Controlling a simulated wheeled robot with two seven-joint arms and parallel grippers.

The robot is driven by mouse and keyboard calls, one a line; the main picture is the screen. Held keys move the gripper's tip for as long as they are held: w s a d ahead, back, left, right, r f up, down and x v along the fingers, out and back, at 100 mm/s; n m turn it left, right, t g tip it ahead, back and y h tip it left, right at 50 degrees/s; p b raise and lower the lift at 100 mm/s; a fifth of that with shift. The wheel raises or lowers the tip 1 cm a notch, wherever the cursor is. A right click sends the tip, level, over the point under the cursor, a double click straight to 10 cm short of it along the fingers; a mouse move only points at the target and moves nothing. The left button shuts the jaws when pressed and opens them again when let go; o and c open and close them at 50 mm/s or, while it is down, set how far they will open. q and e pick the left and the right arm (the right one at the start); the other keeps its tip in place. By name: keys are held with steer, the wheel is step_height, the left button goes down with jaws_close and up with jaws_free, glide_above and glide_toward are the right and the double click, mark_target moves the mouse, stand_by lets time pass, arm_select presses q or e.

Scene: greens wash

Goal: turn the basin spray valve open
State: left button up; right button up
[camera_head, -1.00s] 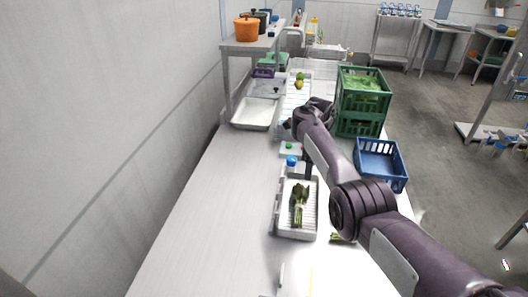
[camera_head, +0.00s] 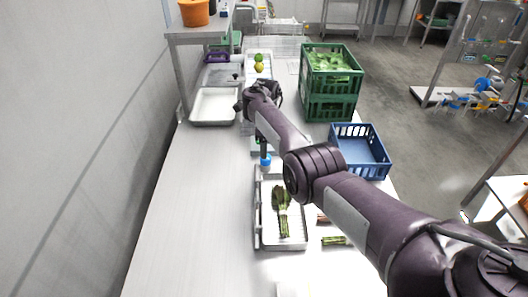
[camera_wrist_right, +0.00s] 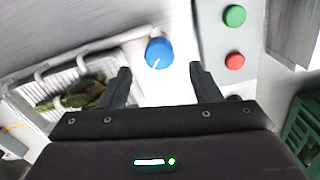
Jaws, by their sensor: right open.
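The basin spray valve appears to be the round blue knob (camera_wrist_right: 159,53) with a white pointer line, between and a little beyond my right fingertips in the wrist view. It also shows in the head view (camera_head: 265,161), just past the far end of the basin tray (camera_head: 257,215). My right gripper (camera_wrist_right: 160,72) is open, with one finger on each side of the knob in the picture and nothing between them. I cannot tell whether a finger touches it. In the head view my right arm partly hides the gripper. My left gripper is not in view.
A panel (camera_wrist_right: 222,58) with a green button (camera_wrist_right: 234,16) and a red button (camera_wrist_right: 235,61) is beside the knob. Green crates (camera_head: 331,85) and a blue crate (camera_head: 360,150) stand right.

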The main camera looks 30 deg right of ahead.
step_height(320, 180, down, 4)
steer(key=shift+s+r, duration=0.1)
steer(key=shift+s, duration=0.05)
steer(key=shift+f+b, duration=0.3)
steer(key=c, duration=1)
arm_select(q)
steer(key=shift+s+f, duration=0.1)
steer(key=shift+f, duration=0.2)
